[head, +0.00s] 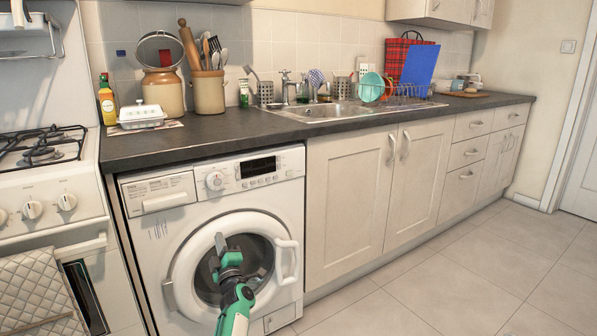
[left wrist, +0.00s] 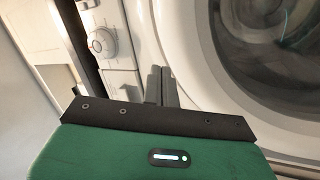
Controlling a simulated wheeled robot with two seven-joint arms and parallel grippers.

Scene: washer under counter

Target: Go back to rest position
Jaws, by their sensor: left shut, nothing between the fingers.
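A white washing machine (head: 232,195) stands under the dark counter. Its round door (head: 186,262) appears closed, with a white handle at the right of the ring. My left gripper (head: 222,244) is in front of the door glass, its fingers pointing up toward the top of the ring. In the left wrist view the left gripper (left wrist: 162,86) has its two dark fingers together with nothing between them. The washer door (left wrist: 200,60) and the control knob (left wrist: 101,42) show close beyond the fingers. My right gripper is not in view.
A white gas stove (head: 50,200) stands left of the washer. The counter (head: 230,132) runs above the washer, with a sink (head: 335,112) and dish rack. Closed cabinets (head: 375,195) line the right. The tiled floor (head: 450,275) at the right is clear.

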